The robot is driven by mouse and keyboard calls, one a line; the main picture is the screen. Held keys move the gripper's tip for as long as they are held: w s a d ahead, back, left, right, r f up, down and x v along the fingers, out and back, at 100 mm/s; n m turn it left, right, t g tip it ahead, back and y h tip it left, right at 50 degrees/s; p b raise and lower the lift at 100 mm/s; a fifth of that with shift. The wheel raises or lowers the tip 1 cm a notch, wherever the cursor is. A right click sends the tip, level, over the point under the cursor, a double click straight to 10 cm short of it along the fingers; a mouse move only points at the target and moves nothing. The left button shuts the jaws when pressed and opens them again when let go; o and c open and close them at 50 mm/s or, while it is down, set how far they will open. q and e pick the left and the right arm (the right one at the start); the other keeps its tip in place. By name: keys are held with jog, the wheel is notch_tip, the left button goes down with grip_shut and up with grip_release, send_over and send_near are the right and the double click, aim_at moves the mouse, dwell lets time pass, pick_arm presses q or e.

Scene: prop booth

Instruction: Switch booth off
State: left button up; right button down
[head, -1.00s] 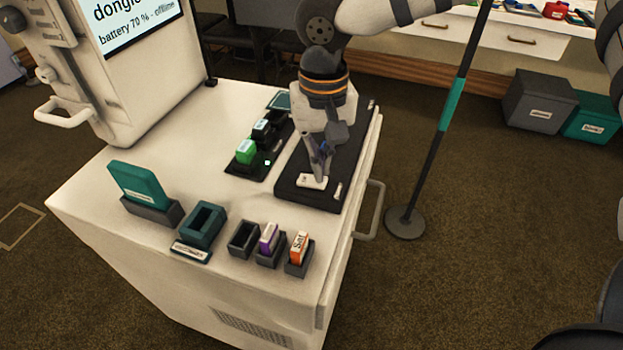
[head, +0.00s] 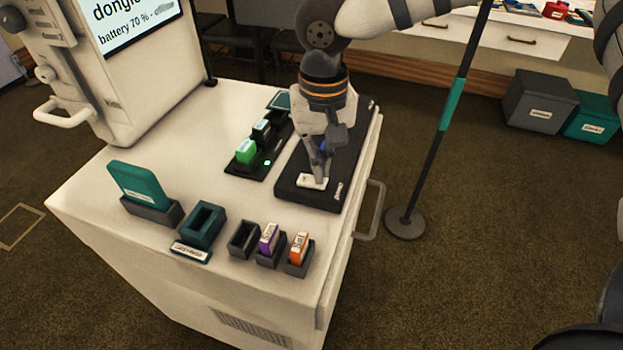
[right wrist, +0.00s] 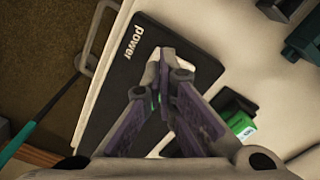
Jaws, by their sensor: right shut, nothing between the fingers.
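A black power panel (head: 333,150) lies on the right side of the white cabinet top. A small white switch (head: 311,181) sits near the panel's front end. My right gripper (head: 320,176) is shut and empty, pointing down with its fingertips at the switch; I cannot tell whether they touch it. My left gripper is not in view.
Left of the panel is a black charger strip (head: 243,170) with a green block (head: 246,151). Along the front stand a teal card (head: 138,184), a teal holder (head: 203,225), and purple (head: 269,239) and orange (head: 299,247) sticks. A pole (head: 450,105) stands right of the cabinet.

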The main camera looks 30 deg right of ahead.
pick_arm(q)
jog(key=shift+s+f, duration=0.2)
pick_arm(e)
jog(key=shift+f, duration=1.05)
jog(key=shift+r+p, duration=0.9)
jog(key=shift+r, duration=2.7)
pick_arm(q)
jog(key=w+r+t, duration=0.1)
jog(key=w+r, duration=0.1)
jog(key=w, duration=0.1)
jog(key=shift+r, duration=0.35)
pick_arm(e)
jog(key=shift+f, duration=0.1)
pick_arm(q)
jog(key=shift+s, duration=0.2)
pick_arm(e)
jog(key=shift+s, duration=0.1)
